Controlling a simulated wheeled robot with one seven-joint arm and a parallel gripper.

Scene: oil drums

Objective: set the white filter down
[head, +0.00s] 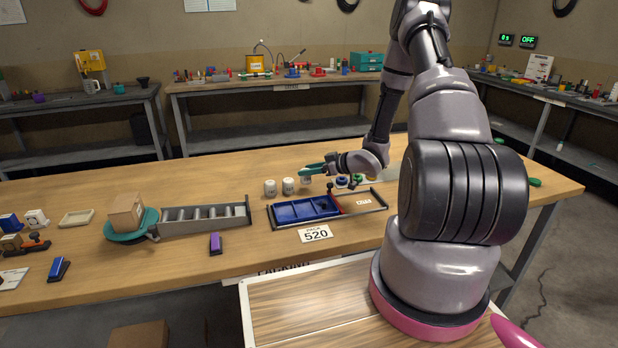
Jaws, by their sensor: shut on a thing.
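My gripper (308,170), with teal-green fingers, is over the middle of the wooden bench, just behind the blue tray. It is shut on a white filter (306,180), a small pale cylinder mostly hidden below the fingers. Whether this filter touches the bench top cannot be told. Two similar white cylinders stand upright to its left, a nearer one (270,188) and one closer to my gripper (289,186).
Small coloured rings (342,181) lie to the right.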

